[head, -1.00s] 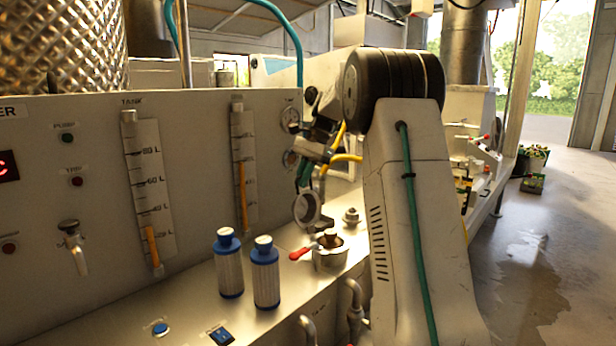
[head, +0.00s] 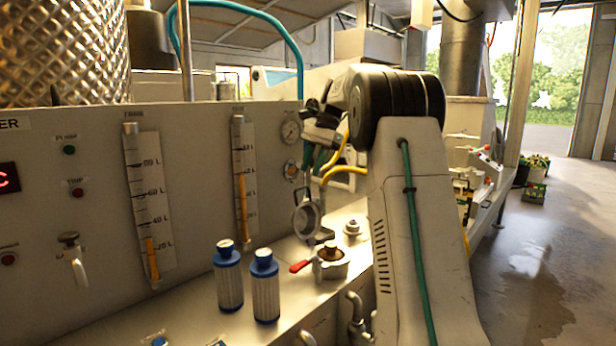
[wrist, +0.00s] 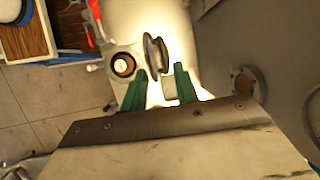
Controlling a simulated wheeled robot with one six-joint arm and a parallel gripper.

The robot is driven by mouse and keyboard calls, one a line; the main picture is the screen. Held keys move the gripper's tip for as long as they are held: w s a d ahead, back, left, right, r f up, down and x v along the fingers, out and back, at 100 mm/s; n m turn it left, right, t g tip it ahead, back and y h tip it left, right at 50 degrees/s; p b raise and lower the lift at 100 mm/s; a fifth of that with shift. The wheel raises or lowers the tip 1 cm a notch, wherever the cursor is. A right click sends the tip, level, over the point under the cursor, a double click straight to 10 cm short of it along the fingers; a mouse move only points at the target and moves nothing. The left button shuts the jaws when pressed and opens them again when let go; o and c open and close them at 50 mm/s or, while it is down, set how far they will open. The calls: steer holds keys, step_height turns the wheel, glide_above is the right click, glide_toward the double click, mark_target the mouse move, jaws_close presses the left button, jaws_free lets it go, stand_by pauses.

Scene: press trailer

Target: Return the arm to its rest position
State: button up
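My gripper (head: 311,164) is at the end of my folded arm, beside the grey panel and above the bench. Its green fingers also show in the wrist view (wrist: 160,84), standing apart with a clear gap and nothing gripped between them. In the head view my arm hides part of the gripper. A round ring-shaped metal fitting (head: 307,218) is below the fingertips; it also shows nearly edge-on ahead of them in the wrist view (wrist: 157,52). I cannot tell how it is mounted.
Two blue-capped cylinders (head: 264,288) stand on the bench (head: 190,310). A fitting with a red lever (head: 300,267) is to their right. Open floor (head: 540,260) lies at the right.

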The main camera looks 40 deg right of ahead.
steer(key=shift+r, duration=0.15)
stand_by(0.4)
steer(key=s+a+n+h, duration=0.1)
steer(key=s+a+n, duration=0.3)
steer(key=s+a, duration=0.6)
steer(key=s+a+n+h, duration=0.2)
steer(key=s+a+n, duration=0.35)
steer(key=a, duration=0.75)
steer(key=s+a+f+n+h, duration=0.1)
steer(key=s+a+f+n, duration=0.2)
steer(key=s+f, duration=0.3)
steer(key=s+a+f+n, duration=0.4)
steer(key=s+f, duration=0.3)
steer(key=s, duration=0.7)
steer(key=shift+s+a+h, duration=0.35)
steer(key=shift+a+h, duration=0.05)
steer(key=shift+a, duration=0.3)
